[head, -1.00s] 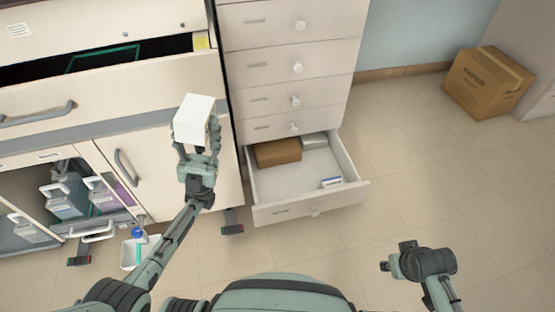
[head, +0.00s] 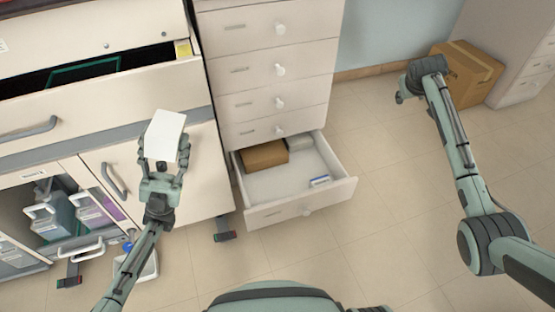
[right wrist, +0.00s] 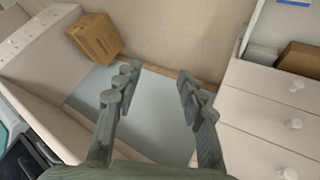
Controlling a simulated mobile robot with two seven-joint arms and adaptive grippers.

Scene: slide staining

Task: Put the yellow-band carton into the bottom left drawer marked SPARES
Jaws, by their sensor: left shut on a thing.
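My left gripper (head: 163,164) is shut on a white carton (head: 164,135) and holds it up in front of the white cabinet, left of the drawer stack. No yellow band shows on the faces I see. The bottom drawer (head: 275,214) of the stack is pulled open; no SPARES mark is readable. In it lie a brown box (head: 264,155), a grey box (head: 299,142) and a small blue-and-white packet (head: 320,181). My right gripper (head: 426,78) is raised at the right, apart from the carton. In the right wrist view it is open and empty (right wrist: 157,80).
A cardboard box (head: 474,76) stands on the floor at the back right. An upper cabinet drawer (head: 95,98) stands open at the left. Below it, an open compartment holds several handled containers (head: 52,215). The floor right of the open drawer is clear.

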